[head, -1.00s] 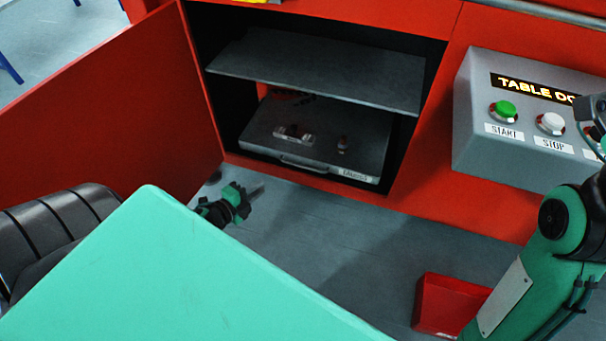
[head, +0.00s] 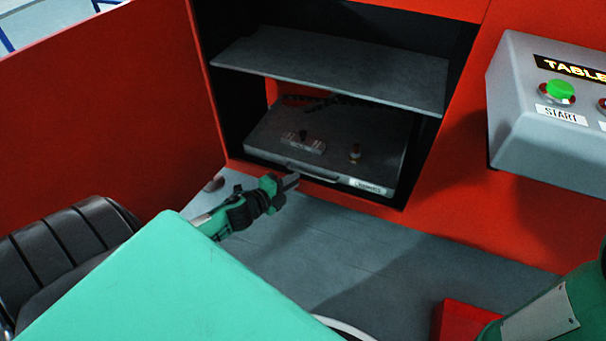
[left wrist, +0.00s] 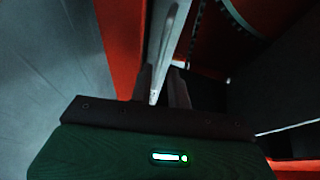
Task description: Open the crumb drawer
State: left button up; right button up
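The crumb drawer (head: 265,156) is a wide, low dark grey box at the bottom of the open red cabinet, and it looks pushed in. Its bar handle (head: 322,178) is on the front edge, with a white label (head: 371,187) to the right, too blurred to read. My left gripper (head: 293,182) is at the handle's left end. In the left wrist view its fingers (left wrist: 162,88) are apart, with the pale handle bar (left wrist: 168,45) running between them. Whether they touch the bar is not clear. My right gripper is out of view.
A grey shelf (head: 330,70) hangs above the drawer. The red door (head: 110,95) stands open at left. A grey button box (head: 545,140) is at right. A red bin (head: 462,322) stands on the floor at the lower right.

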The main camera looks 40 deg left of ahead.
aim_at(303, 182)
pick_arm(q)
jog(key=shift+b+x, duration=1)
jog(key=shift+x, duration=1.4)
grip_shut()
